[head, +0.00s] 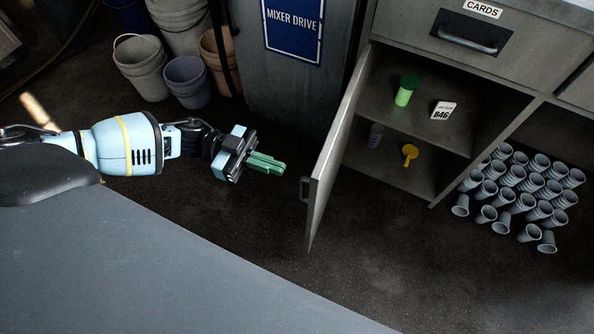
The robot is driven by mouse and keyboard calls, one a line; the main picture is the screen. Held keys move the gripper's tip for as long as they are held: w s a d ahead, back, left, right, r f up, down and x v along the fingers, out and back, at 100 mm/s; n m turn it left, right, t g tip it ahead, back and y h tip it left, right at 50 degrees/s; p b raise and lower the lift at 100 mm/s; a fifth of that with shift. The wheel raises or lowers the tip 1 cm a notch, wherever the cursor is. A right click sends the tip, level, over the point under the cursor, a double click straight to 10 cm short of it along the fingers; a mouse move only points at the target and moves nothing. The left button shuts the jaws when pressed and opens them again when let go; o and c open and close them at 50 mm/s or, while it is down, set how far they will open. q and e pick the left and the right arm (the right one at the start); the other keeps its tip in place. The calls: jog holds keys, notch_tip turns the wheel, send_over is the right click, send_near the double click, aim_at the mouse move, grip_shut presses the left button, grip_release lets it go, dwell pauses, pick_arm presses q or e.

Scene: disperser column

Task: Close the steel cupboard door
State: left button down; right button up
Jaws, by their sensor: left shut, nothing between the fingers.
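The steel cupboard door (334,152) stands wide open, swung out toward me from its hinge on the left side of the cupboard (405,178). A handle (304,190) shows on the door's outer face, near its free edge. My left gripper (282,165) has green fingers and is shut and empty. It is just left of the door, on its outer side, with a small gap that seems to separate the fingertips from the handle. My right gripper is not in view.
Inside the cupboard are a green container (404,92), a white labelled box (442,111) and a yellow scoop (410,153). Buckets (143,68) stand at back left, beside the mixer drive housing (290,85). A grey surface (150,265) fills the lower left.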

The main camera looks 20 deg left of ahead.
aim_at(325, 164)
pick_arm(q)
jog(key=shift+w+d, duration=0.15)
jog(key=shift+d, duration=2.75)
